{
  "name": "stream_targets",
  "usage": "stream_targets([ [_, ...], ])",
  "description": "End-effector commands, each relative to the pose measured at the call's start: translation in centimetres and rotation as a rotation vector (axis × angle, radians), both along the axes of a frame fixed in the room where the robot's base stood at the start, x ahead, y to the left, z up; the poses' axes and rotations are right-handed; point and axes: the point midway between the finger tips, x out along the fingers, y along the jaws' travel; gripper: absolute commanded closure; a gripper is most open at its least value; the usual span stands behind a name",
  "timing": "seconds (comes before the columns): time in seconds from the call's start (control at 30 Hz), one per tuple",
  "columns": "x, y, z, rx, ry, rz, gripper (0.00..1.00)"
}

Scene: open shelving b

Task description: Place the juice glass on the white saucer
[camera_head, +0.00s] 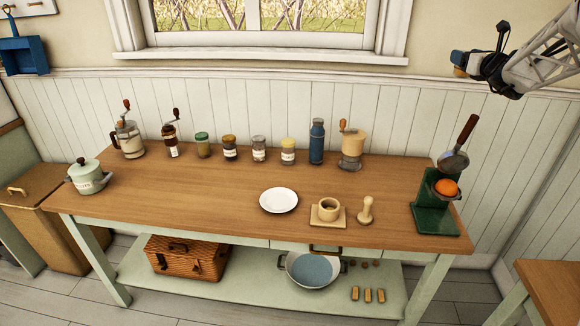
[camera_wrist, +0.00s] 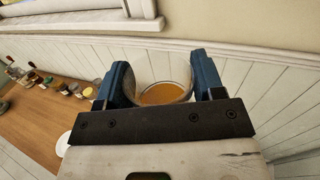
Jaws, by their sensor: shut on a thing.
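The juice glass (camera_wrist: 163,94), with orange juice in it, sits between the two blue fingers of my gripper (camera_wrist: 160,72) in the wrist view. My gripper is shut on it. In the head view my gripper (camera_head: 459,64) is high at the upper right, well above the table, and only a small amber part of the glass (camera_head: 460,72) shows. The white saucer (camera_head: 279,200) lies flat and empty near the middle of the table, below and left of my gripper. Its edge also shows at the left in the wrist view (camera_wrist: 63,143).
On the wooden table (camera_head: 220,215), a mortar-like cup on a board (camera_head: 328,210) and a wooden tamper (camera_head: 366,209) stand right of the saucer. A green juicer stand with an orange (camera_head: 446,188) is at the right end. Jars and grinders line the back.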

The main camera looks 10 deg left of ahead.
Motion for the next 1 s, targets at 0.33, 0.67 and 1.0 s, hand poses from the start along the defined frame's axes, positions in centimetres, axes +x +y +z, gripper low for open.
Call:
stream_targets([
  [0.33, 1.6, 12.4, -5.3, 0.003, 0.002, 0.304, 0.66],
  [0.67, 0.2, 22.6, -11.9, 0.004, 0.003, 0.573, 0.66],
  [1.0, -3.9, 31.9, -20.0, 0.004, 0.003, 0.844, 0.66],
])
